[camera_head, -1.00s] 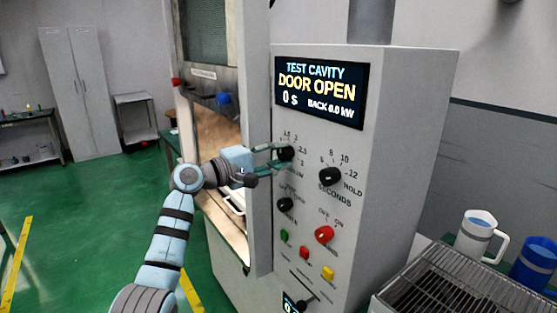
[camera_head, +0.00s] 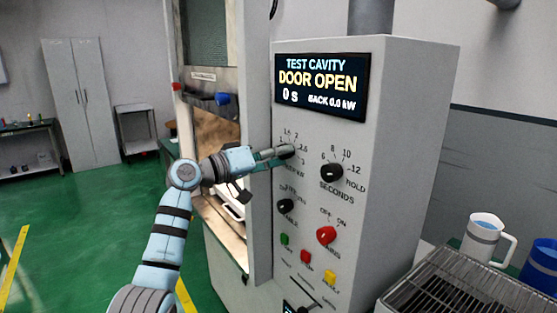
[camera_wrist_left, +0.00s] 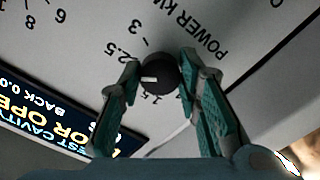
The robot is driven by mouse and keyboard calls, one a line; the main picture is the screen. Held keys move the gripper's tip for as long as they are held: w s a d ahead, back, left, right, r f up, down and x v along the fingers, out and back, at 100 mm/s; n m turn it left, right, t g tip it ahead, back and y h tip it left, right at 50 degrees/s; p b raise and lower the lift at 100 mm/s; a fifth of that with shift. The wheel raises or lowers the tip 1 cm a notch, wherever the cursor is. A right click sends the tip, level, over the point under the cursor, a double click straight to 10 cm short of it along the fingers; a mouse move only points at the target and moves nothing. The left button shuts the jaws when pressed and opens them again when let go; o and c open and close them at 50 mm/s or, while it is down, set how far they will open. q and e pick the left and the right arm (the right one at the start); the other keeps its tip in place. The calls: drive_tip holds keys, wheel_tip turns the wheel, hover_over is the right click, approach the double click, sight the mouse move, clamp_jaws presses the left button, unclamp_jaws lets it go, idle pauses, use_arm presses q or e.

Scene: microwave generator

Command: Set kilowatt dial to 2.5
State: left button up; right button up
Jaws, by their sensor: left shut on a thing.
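The kilowatt dial (camera_wrist_left: 160,75) is a black round knob with a white pointer mark, under the printed scale on the panel. In the head view the dial (camera_head: 286,152) is partly covered by my left gripper (camera_head: 282,154). In the left wrist view my left gripper (camera_wrist_left: 158,74) has one finger on each side of the dial and is shut on it. The pointer mark aims left, toward one fingertip, a little below the printed 2.5 (camera_wrist_left: 118,52). The label directly in line with the pointer is hidden by the finger. My right gripper is not seen.
The display (camera_head: 320,86) reads DOOR OPEN, 0 s and 0.0 kW. The seconds dial (camera_head: 332,172), a lower black knob (camera_head: 285,206) and the red mains knob (camera_head: 326,235) are close by. A wire rack (camera_head: 460,292) and a white mug (camera_head: 484,236) stand at right.

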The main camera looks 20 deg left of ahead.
use_arm(q)
drive_tip(key=shift+f+m+b, duration=0.2)
drive_tip(key=shift+m+b, duration=0.1)
drive_tip(key=shift+m, duration=0.7)
drive_tip(key=o, duration=1.1)
drive_tip(key=shift+r, duration=0.1)
drive_tip(key=shift+o, duration=0.2)
drive_tip(key=v, duration=1.2)
